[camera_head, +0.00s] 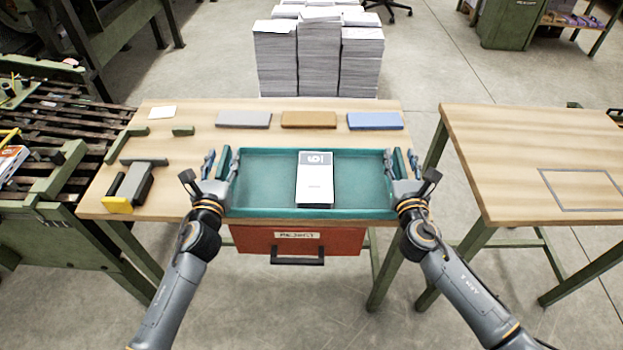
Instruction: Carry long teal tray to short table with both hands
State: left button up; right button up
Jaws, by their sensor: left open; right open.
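The long teal tray (260,180) lies flat on the near part of the wooden table (200,114) in front of me. A white and grey booklet (315,182) marked with a 6 lies inside it, near the middle. My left gripper (219,165) is open at the tray's left end. My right gripper (402,164) is open at the tray's right end. I cannot tell whether either one touches the tray. A second wooden table (530,135), with a grey rectangle outlined on its top, stands to the right.
Grey (243,119), brown (309,119) and blue (375,121) blocks lie behind the tray. A red drawer (340,241) hangs below the front edge. Paper stacks (318,55) stand beyond. A gap separates the tables. The right tabletop is clear.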

pick_arm(q)
grip_shut()
pick_arm(e)
grip_shut()
pick_arm(q)
jog(key=shift+r, duration=0.15)
pick_arm(e)
jog(key=shift+r, duration=0.15)
